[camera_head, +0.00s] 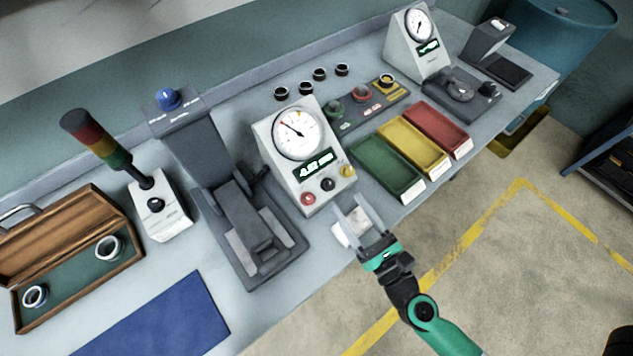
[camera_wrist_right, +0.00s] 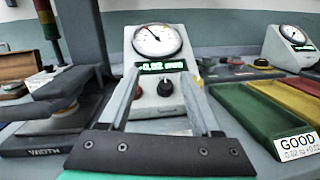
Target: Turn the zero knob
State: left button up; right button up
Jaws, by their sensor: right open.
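The gauge box (camera_head: 318,163) has a round dial, a lit display and a row of red (camera_head: 308,198), black (camera_head: 328,184) and yellow (camera_head: 348,170) controls along its lower front. I cannot read a label saying which is the zero knob. The right wrist view shows the black knob (camera_wrist_right: 165,87) upright between my fingers in the picture, under a display (camera_wrist_right: 162,66) reading -0.02 mm. My right gripper (camera_head: 354,214) is open and empty, just in front of the box and apart from the knobs. My left gripper is not in view.
A grey width-gauge stand (camera_head: 250,230) with a blue top knob (camera_head: 168,98) is left of the box. Green (camera_head: 388,168), yellow (camera_head: 414,147) and red (camera_head: 438,130) trays lie to the right. A signal tower (camera_head: 160,205) and wooden case (camera_head: 75,262) stand farther left.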

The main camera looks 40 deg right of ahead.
aim_at(332, 187)
jog(key=shift+g, duration=0.6)
jog(key=s+f, duration=0.3)
jog(key=f, duration=0.1)
jog(key=shift+s+d+f, duration=0.1)
jog(key=shift+s+f, duration=0.15)
jog(key=shift+s, duration=0.1)
jog(key=shift+w+r, duration=0.15)
jog(key=shift+w, duration=0.05)
jog(key=p+x, duration=0.2)
jog(key=x, duration=0.9)
jog(key=shift+w, duration=0.3)
jog(key=shift+n, duration=0.3)
grip_shut()
